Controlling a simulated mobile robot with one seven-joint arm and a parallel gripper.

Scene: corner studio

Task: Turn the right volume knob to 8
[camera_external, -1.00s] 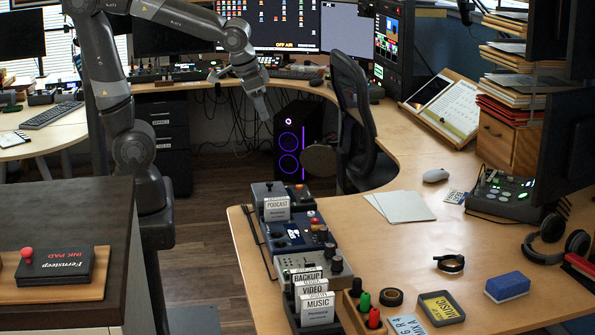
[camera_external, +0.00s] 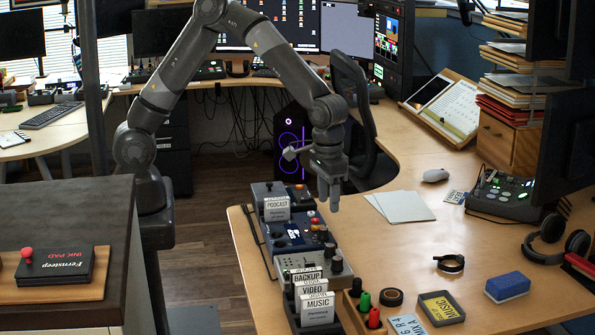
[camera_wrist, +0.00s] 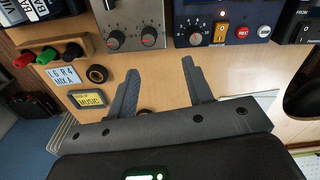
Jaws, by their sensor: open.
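A grey panel (camera_wrist: 135,15) in the wrist view carries two dark knobs with red marks and number scales around them, a left knob (camera_wrist: 113,40) and a right knob (camera_wrist: 149,37). The numbers are too small to read surely. In the external view the same grey unit (camera_external: 297,262) stands on the desk, with its two knobs (camera_external: 331,249) on its right side. My gripper (camera_external: 331,205) hangs above the desk, fingers down, just beyond the knobs and apart from them. In the wrist view my gripper (camera_wrist: 160,75) is open and empty, its fingertips below the panel.
A blue unit (camera_wrist: 215,12) with its own knob (camera_wrist: 194,39), orange switch and red REC button (camera_wrist: 243,32) adjoins the grey one. Markers (camera_wrist: 48,54), a tape roll (camera_wrist: 97,74) and a MUSIC box (camera_wrist: 88,99) lie left. Bare desk (camera_external: 400,235) lies right of the units.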

